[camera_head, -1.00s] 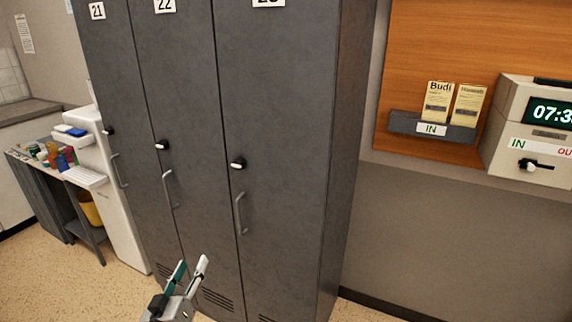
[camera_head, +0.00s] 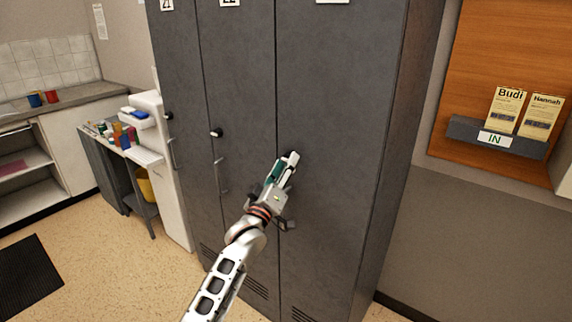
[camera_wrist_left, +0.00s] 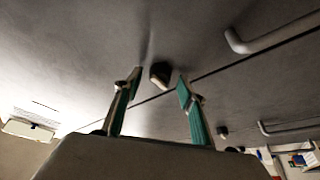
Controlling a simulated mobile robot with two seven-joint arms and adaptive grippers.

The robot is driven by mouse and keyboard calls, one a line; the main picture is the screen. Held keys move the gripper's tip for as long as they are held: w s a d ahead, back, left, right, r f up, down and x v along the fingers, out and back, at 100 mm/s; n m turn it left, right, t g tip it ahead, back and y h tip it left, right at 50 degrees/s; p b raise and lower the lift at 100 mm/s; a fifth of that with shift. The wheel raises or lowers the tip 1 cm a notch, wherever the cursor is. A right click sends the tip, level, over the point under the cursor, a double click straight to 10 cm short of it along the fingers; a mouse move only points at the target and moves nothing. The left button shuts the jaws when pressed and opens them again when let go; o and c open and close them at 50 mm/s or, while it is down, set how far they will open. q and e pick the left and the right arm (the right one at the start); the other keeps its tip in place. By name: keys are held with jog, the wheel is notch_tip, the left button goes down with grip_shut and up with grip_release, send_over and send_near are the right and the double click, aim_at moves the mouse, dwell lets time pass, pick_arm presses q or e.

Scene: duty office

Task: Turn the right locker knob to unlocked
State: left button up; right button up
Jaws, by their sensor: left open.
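The right locker (camera_head: 335,120) is a tall dark grey door, right of two matching doors. Its knob (camera_wrist_left: 160,74) is small and dark with a pale face; it shows in the left wrist view between my fingertips, apart from both. In the head view my gripper hides this knob. My left gripper (camera_head: 284,168) is open in front of the door; its green-padded fingers also show in the left wrist view (camera_wrist_left: 158,86). The door's bar handle (camera_wrist_left: 275,38) lies to the right there. My right gripper is out of view.
The middle locker's knob (camera_head: 216,132) and the left locker's knob (camera_head: 168,115) are close by. A wooden board (camera_head: 500,60) with a card holder (camera_head: 470,130) hangs at the right. A cluttered small table (camera_head: 140,155) stands left; the floor before it is clear.

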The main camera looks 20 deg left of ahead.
pick_arm(q)
jog(key=shift+w+r, duration=0.1)
jog(key=shift+w, duration=0.2)
jog(key=c, duration=1.1)
